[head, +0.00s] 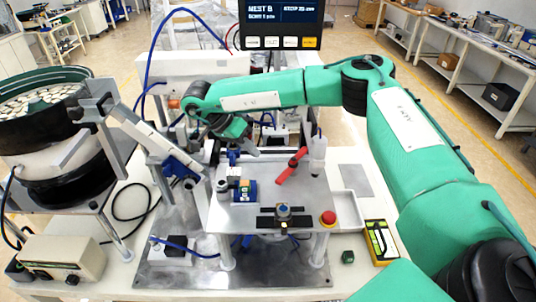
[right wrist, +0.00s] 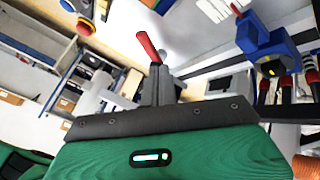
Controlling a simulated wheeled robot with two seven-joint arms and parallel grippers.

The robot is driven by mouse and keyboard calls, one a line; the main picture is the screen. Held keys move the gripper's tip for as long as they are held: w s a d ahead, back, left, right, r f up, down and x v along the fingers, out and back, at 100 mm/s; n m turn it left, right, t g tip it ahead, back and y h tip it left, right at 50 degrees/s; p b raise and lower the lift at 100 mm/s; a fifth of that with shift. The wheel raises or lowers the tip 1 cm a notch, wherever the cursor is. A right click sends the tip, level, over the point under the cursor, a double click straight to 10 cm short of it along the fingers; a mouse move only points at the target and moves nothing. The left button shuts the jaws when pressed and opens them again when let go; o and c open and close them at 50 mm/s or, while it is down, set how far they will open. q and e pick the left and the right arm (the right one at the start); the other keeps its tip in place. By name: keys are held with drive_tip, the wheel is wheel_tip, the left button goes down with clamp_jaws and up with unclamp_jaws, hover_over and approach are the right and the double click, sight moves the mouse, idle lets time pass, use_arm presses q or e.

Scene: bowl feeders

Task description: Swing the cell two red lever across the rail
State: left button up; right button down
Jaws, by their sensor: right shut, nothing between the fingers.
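The red lever (head: 291,167) stands tilted on the grey metal plate (head: 250,208), its upper end leaning right in the head view. In the right wrist view the red lever (right wrist: 148,46) shows just past my fingers. My right gripper (head: 252,151) is shut and empty, to the left of the lever and near its height in the head view. In the right wrist view its fingers (right wrist: 159,84) are together; I cannot tell whether they touch the lever. The rail is not clearly made out. My left gripper is not in view.
A white bottle-like post (head: 318,157) stands right of the lever. A blue unit (head: 243,189) sits on the plate's left. A bowl feeder (head: 45,105) with a chute stands left.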

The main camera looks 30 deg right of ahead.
sight(293, 164)
drive_tip(key=p+x, duration=0.3)
drive_tip(key=x, duration=0.5)
drive_tip(key=shift+s+d, duration=0.1)
drive_tip(key=shift+s, duration=0.1)
drive_tip(key=shift+s+d+f+p, duration=0.15)
drive_tip(key=shift+f+p, duration=0.15)
drive_tip(key=shift+f, duration=0.15)
drive_tip(key=shift+d, duration=0.1)
